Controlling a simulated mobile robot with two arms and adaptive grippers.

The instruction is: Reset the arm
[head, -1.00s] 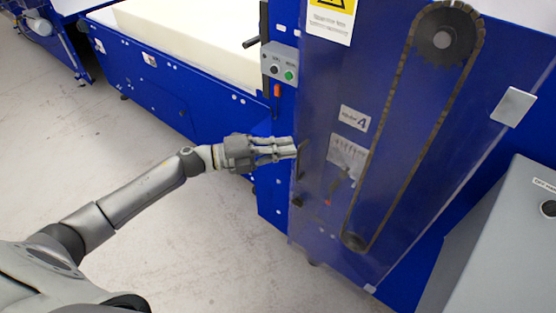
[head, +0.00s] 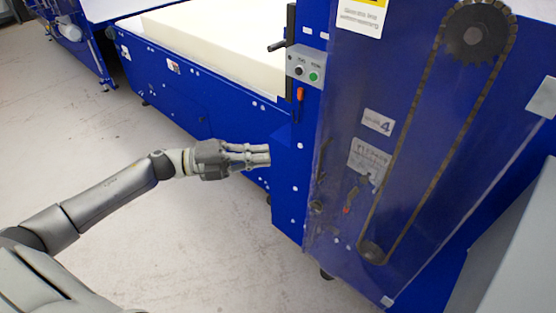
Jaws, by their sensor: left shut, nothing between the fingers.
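My left arm comes in from the lower left and reaches towards the blue machine (head: 290,190). My left gripper (head: 262,156) is shut and empty, its fingers pointing right. It appears in front of the blue side of the machine, left of the clear cover; whether it touches the machine cannot be told. My right gripper is not in view.
A chain on sprockets (head: 478,38) runs behind the cover. A control box (head: 305,66) with a green button and a black lever (head: 284,45) sit above. A cream foam block (head: 215,40) lies behind. Grey floor (head: 60,140) is free at left.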

